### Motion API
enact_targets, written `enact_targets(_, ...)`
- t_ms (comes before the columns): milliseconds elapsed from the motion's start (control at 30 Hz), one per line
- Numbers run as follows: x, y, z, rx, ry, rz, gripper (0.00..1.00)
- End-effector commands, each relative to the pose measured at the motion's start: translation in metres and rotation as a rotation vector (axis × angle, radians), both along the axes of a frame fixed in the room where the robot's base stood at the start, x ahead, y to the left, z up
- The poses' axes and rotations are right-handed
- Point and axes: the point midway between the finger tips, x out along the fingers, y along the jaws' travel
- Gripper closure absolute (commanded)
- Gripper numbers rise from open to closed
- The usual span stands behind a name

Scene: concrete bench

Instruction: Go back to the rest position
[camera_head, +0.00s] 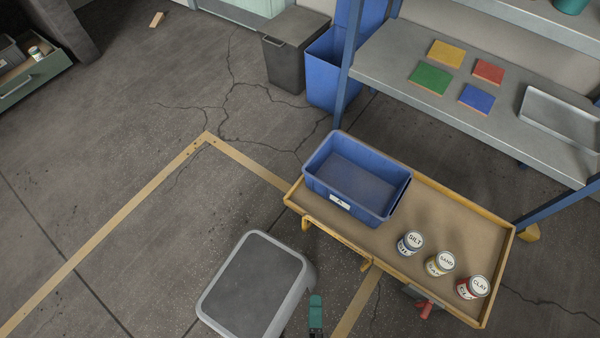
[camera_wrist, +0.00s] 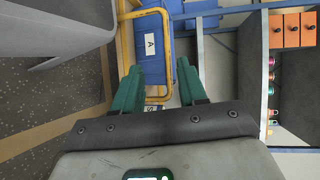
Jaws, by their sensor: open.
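My gripper (camera_wrist: 159,66) is open in the wrist view, its two teal fingers apart with nothing held between them. Part of it (camera_head: 316,312) shows as a teal piece at the bottom edge of the head view, in front of the yellow-framed cart and right of a grey-topped stool. A blue bin (camera_head: 372,211) stands empty on the cart (camera_head: 440,215); its label side also shows beyond the fingers in the wrist view (camera_wrist: 150,65). Three cans labelled SILT (camera_head: 410,243), SAND (camera_head: 440,263) and CLAY (camera_head: 473,287) stand upright on the cart's right part.
The stool (camera_head: 255,285) stands close to the left of my gripper. A steel shelf (camera_head: 400,75) at the back right holds several coloured squares and a metal tray (camera_head: 560,120). A dark bin (camera_head: 293,50) and a blue bin (camera_head: 325,75) stand behind.

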Motion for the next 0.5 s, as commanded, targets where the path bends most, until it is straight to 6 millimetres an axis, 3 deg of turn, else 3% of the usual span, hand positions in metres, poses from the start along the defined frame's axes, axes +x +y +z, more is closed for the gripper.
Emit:
enact_targets(267,0.043,0.012,0.017,-0.116,0.009,0.222,0.58)
enact_targets(500,0.080,0.010,0.035,-0.364,0.067,0.535,0.58)
